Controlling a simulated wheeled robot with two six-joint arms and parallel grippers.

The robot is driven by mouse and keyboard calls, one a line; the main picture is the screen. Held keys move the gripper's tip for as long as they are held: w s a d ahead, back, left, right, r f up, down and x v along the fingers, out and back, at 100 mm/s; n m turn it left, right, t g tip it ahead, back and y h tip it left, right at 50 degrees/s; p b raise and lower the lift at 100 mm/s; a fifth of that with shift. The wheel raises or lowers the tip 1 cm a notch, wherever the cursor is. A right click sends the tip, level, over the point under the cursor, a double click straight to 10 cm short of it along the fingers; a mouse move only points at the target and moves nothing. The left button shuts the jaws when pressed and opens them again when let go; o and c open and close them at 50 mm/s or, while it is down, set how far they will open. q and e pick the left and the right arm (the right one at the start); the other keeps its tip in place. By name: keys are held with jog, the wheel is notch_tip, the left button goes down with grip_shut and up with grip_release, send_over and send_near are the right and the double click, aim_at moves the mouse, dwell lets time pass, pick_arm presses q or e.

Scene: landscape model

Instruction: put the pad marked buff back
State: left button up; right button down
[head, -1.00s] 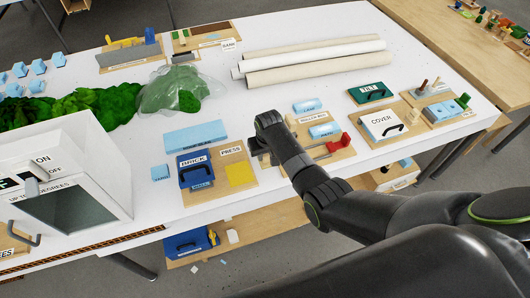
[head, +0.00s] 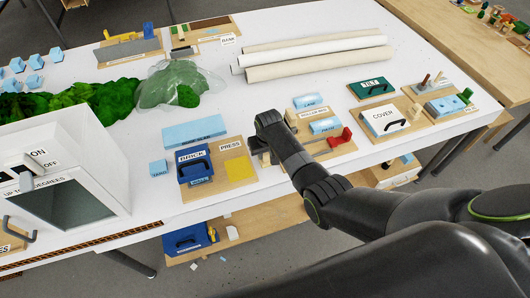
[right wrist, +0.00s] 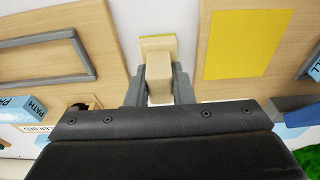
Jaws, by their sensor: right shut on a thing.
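My right gripper (head: 260,154) is shut on a pale wooden block with a yellow pad on its far end (right wrist: 158,43). In the right wrist view the block stands between the two fingers (right wrist: 158,85). No marking on it is readable, so I cannot tell if it says buff. It is over the white strip between the press board and the roller bed board; I cannot tell if it touches the table. A flat yellow square (head: 240,169) lies on the press board (head: 231,148), left of the gripper; it also shows in the right wrist view (right wrist: 247,43). My left gripper is not in view.
The blue brick press (head: 195,166) stands left of the yellow square. White rolls (head: 315,58) lie behind. Bare white table (head: 235,115) shows beyond the press board.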

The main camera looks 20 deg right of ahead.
jog(key=shift+f, duration=0.25)
jog(key=c, duration=1.2)
grip_release()
